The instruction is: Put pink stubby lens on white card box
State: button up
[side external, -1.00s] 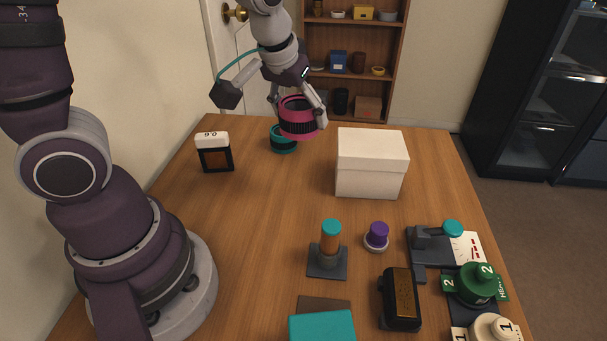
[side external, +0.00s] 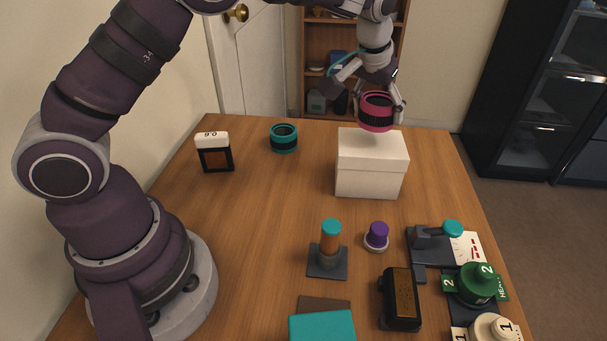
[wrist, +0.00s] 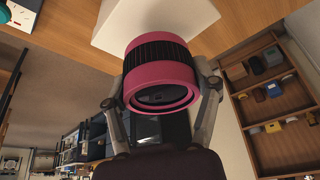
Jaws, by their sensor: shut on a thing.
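The pink stubby lens (side external: 376,111), pink with a black ribbed band, is held in my gripper (side external: 380,98), whose fingers are shut on it. In the side view the lens is over the top of the white card box (side external: 369,170), near its back part; whether it touches the lid I cannot tell. In the wrist view the lens (wrist: 160,72) sits between the two fingers of my gripper (wrist: 165,95), its open end towards the camera. The white box (wrist: 195,15) shows beyond it, partly hidden by the lens.
A teal lens (side external: 284,138) stands at the back left near a black-and-white block (side external: 214,152). An orange cylinder with a teal cap (side external: 330,240), a purple knob (side external: 377,236) and a black case (side external: 401,298) are in front. Bare wood (side external: 260,200) lies left of the box.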

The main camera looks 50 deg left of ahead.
aim_at(374, 128)
jog(key=shift+f, duration=1.75)
jog(key=shift+f, duration=0.1)
jog(key=o, duration=1.2)
jog(key=shift+o, duration=0.2)
jog(key=v, duration=1.2)
jog(key=s+a+m+t+h, duration=0.1)
jog(key=s+a+m, duration=0.2)
jog(key=s, duration=1.6)
jog(key=shift+f, duration=0.4)
